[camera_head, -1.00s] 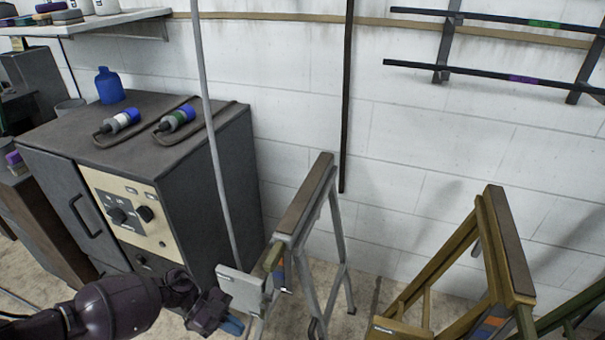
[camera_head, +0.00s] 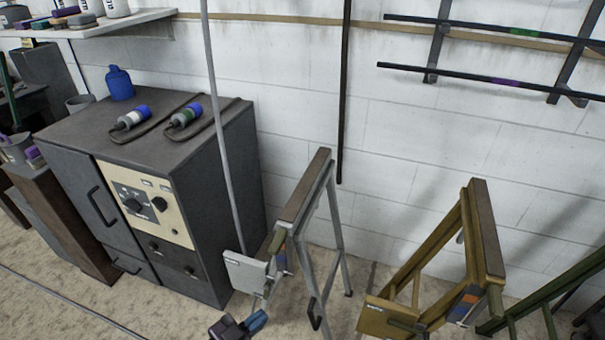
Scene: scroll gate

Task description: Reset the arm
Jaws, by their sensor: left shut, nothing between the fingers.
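My left gripper (camera_head: 254,322) shows at the bottom edge, left of centre, with dark and blue parts. It is shut and empty, and most of the arm behind it is out of the picture. It is just below a light grey plate (camera_head: 246,272) on the grey trestle (camera_head: 305,195); a gap shows between them. My right gripper is not in view.
A dark cabinet (camera_head: 215,200) with a cream control panel stands at the left, and two tools with blue ends lie on it. A yellow-brown trestle (camera_head: 483,230) and a green one (camera_head: 545,295) stand at the right.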

